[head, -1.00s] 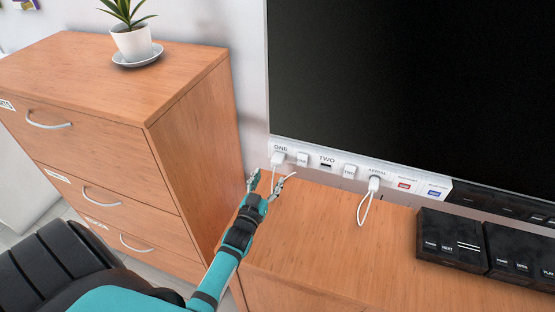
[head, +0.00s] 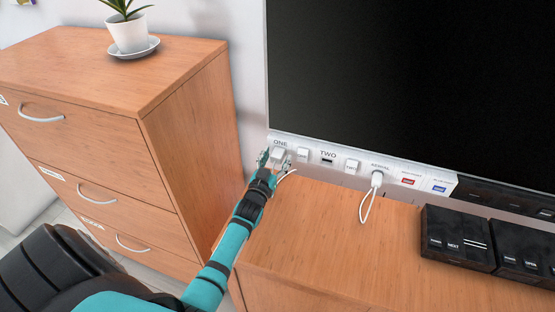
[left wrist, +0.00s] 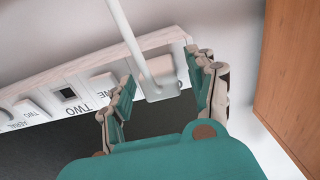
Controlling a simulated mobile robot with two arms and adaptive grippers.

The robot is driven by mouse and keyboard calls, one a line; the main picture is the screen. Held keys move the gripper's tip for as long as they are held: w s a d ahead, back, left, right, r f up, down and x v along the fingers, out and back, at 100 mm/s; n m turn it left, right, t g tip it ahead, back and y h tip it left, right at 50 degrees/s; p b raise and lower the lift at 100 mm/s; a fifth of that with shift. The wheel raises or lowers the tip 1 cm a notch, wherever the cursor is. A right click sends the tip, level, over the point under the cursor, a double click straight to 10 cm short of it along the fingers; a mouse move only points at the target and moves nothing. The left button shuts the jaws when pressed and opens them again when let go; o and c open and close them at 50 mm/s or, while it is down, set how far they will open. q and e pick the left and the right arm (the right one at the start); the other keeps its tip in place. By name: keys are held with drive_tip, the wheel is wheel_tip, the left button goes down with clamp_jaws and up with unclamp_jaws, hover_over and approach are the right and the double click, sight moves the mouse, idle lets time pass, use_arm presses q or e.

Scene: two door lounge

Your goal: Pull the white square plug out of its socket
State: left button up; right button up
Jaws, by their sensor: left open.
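The white square plug (head: 278,152) sits in the socket under the label ONE on the white strip (head: 313,155) below the dark screen. In the left wrist view the plug (left wrist: 160,90) has a white cable running from it. My left gripper (head: 275,160) is open at the plug; in the left wrist view the gripper (left wrist: 160,86) has one finger on each side of it. I cannot tell whether either finger touches the plug. My right gripper is not in view.
A second white plug (head: 377,179) with a looped cable is at the AERIAL socket. Black boxes (head: 456,237) stand on the wooden cabinet (head: 330,250) at right. A wooden drawer unit (head: 185,120) with a potted plant (head: 130,33) stands close on the left.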

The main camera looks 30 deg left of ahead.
sight(275, 161)
use_arm(q)
drive_tip(key=shift+w+a, duration=0.15)
drive_tip(key=shift+w, duration=0.55)
idle(0.7)
clamp_jaws()
idle(0.4)
drive_tip(key=shift+s, duration=0.1)
drive_tip(key=shift+s+p, duration=0.25)
drive_tip(key=shift+p, duration=0.05)
drive_tip(key=shift+s+d+p, duration=0.25)
drive_tip(key=shift+s+p, duration=0.1)
drive_tip(key=shift+s, duration=0.35)
drive_tip(key=shift+p+v, duration=1.05)
drive_tip(key=shift+v, duration=0.9)
